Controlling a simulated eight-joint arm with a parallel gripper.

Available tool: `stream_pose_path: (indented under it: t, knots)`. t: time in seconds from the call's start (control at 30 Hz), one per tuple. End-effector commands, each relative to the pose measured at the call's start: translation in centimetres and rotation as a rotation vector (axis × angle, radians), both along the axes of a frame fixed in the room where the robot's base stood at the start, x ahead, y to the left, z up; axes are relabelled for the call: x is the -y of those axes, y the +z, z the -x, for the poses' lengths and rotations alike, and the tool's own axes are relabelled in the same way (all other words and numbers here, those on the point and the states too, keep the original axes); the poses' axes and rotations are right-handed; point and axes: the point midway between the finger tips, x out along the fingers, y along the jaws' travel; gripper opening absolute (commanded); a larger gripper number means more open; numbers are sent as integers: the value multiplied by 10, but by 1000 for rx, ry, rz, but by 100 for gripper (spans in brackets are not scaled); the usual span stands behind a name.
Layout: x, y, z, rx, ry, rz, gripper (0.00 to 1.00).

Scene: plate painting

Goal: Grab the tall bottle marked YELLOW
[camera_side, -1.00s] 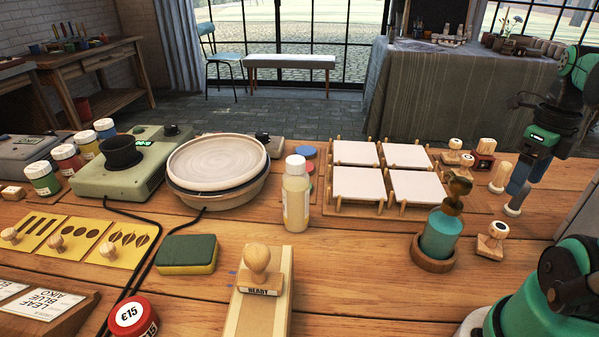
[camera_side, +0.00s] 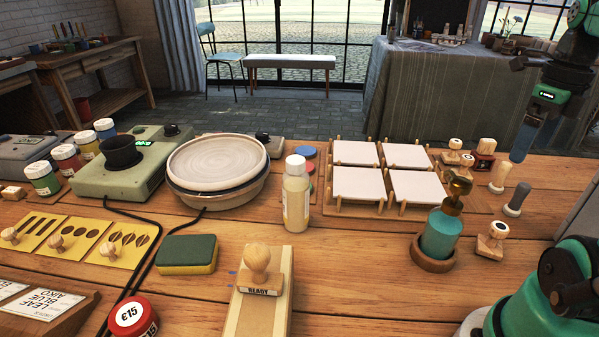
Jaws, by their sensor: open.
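A tall pale, yellowish bottle (camera_side: 296,200) with a white cap stands upright on the table in the middle of the side view. Its label is too small to read. A shorter jar with yellow contents (camera_side: 88,144) stands among the jars at the far left. My gripper (camera_side: 528,148) is at the right edge, raised above the table, open and empty. It is well to the right of the tall bottle and apart from it. Below it, a grey-handled tool (camera_side: 517,198) stands upright on the table.
A banding bowl (camera_side: 218,170) stands left of the bottle, and white tiles (camera_side: 357,187) lie on a wooden rack right of it. A teal pump bottle (camera_side: 440,232) stands between bottle and gripper. A READY stamp (camera_side: 259,270) is in front.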

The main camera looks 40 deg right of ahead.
Motion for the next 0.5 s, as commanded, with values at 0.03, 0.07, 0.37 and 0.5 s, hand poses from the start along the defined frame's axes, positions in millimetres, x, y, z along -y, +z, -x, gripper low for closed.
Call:
stream_pose_path:
  t: [0.03, 0.07, 0.37, 0.5]
  knots:
    - [-2, 1, -19, 19, 69, 0, 99]
    - [-3, 1, -29, 32, 105, 0, 99]
    - [-56, 4, -150, 181, 522, -28, 99]
    - [-110, 3, -205, 258, 735, -64, 99]
